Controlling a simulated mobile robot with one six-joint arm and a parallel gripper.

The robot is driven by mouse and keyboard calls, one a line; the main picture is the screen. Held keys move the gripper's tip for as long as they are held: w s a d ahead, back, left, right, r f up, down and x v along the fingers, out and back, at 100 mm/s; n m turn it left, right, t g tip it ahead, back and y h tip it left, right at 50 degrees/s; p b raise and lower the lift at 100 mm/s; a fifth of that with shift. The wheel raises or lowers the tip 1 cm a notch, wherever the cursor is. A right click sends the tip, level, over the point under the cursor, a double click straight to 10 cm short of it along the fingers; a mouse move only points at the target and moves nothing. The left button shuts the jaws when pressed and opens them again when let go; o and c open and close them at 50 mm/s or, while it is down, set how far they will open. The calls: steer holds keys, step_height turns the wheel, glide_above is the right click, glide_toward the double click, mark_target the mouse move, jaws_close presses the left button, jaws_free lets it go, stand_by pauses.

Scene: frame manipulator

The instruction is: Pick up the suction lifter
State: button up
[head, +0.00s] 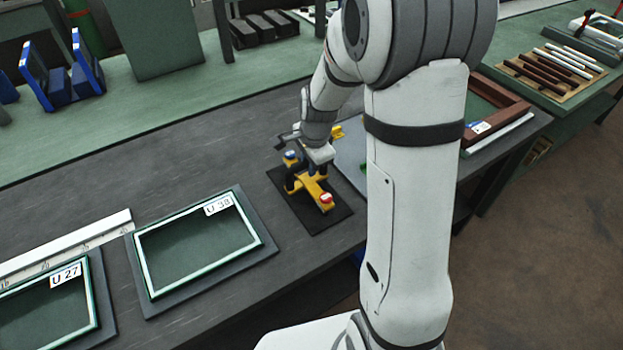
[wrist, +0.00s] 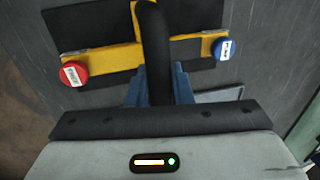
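The suction lifter (head: 318,188) is yellow with a black handle, a red cap at one end and a blue cap at the other. It sits on a black mat (head: 328,218) on the dark bench. My gripper (head: 318,168) is right over it, pointing down. In the wrist view the yellow bar of the lifter (wrist: 110,57) spans the upper part. Its black handle (wrist: 155,50) runs between my blue-grey gripper fingers (wrist: 160,85). The handle covers the gap between the fingers, so I cannot tell whether they press on it.
Framed panels labelled U 38 (head: 200,245) and U 27 (head: 45,310) lie to the left, beside a white ruler (head: 70,245). A brown frame (head: 500,105) lies right of my arm. Bare bench surface (head: 215,155) lies left of the lifter.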

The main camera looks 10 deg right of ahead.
steer(key=shift+w, duration=0.1)
jaws_close()
steer(key=shift+r, duration=0.1)
